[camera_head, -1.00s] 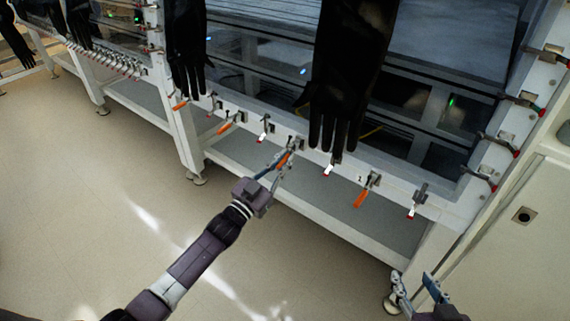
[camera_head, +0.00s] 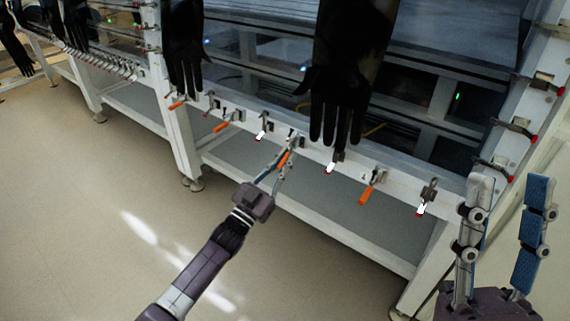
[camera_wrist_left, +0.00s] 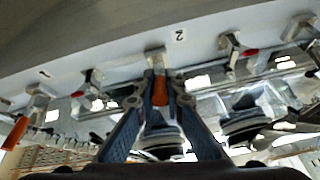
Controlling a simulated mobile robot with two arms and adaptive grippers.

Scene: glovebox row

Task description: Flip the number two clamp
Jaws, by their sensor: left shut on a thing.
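The number two clamp (camera_wrist_left: 155,58), with an orange handle (camera_wrist_left: 161,88), is on the white rail beside a printed "2" in the left wrist view. In the head view its orange handle (camera_head: 283,159) hangs down from the rail. My left gripper (camera_head: 277,160) has its fingers on either side of that handle and is shut on it. The fingers partly hide the handle. My right gripper (camera_head: 511,190) is open and empty at the lower right, with its two blue-padded fingers pointing up.
Another orange-handled clamp (camera_head: 367,194) is to the right, by the "1". Clamps with white and red handles, such as one at the right (camera_head: 421,209), sit between the orange ones. A black glove (camera_head: 338,90) hangs above the rail. The floor (camera_head: 100,200) in front is clear.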

